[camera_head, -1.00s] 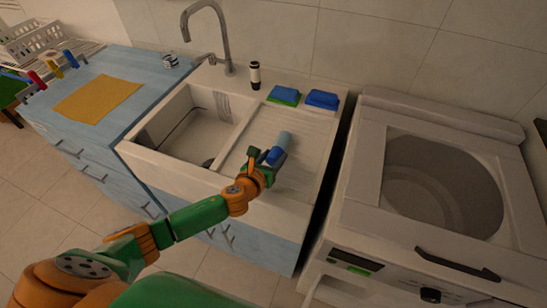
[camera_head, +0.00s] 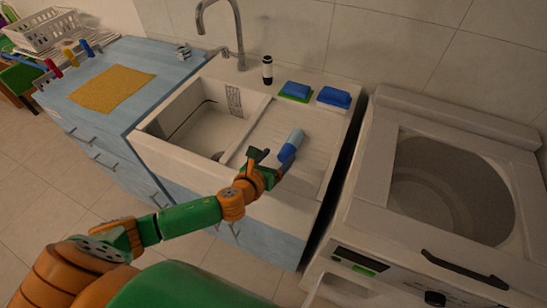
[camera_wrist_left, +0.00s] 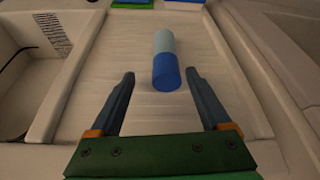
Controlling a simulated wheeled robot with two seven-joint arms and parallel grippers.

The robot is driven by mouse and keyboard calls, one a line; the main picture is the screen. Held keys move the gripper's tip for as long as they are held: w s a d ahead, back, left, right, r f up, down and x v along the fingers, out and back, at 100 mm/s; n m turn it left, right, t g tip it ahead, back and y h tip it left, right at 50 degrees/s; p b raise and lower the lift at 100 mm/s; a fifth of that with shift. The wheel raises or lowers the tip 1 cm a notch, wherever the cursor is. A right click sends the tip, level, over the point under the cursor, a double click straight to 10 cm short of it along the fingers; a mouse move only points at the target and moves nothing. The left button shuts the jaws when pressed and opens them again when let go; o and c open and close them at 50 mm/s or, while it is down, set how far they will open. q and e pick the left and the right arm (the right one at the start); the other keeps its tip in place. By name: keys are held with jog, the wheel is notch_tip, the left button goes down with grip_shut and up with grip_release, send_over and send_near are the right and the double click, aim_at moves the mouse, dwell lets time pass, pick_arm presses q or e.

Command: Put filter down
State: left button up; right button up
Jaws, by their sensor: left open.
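The filter, a cylinder with a light blue body and a darker blue end (camera_head: 291,146), lies on the ribbed drainboard (camera_head: 318,142) of the sink unit. It also shows in the left wrist view (camera_wrist_left: 165,62), lying lengthwise with its dark blue end toward me. My left gripper (camera_head: 270,162) is at the near side of the drainboard. In the left wrist view its two fingers (camera_wrist_left: 160,88) are spread wide, with the filter's near end ahead of and between them, touching neither. My right gripper is not in view.
Blue and green sponges (camera_head: 296,91) and another blue sponge (camera_head: 334,97) lie behind the drainboard, with a dark-and-white bottle (camera_head: 267,70) beside them. The sink basin (camera_head: 205,130) is to the left. A washing machine (camera_head: 440,190) stands at right.

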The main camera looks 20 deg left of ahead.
aim_at(288, 151)
pick_arm(q)
jog(key=v, duration=0.2)
jog(key=shift+s+r, duration=0.25)
jog(key=shift+r, duration=0.1)
jog(key=shift+o, duration=0.5)
jog(key=f+b, duration=0.1)
jog(key=b, duration=0.2)
jog(key=w+f+b, duration=0.1)
jog(key=b, duration=0.3)
jog(key=shift+d+f+m, duration=0.15)
jog(key=shift+d+m, duration=0.25)
jog(key=x, duration=0.4)
jog(key=r+x, duration=0.1)
jog(key=x, duration=0.2)
jog(key=shift+w+d, duration=0.2)
jog(key=shift+s, duration=0.1)
grip_shut()
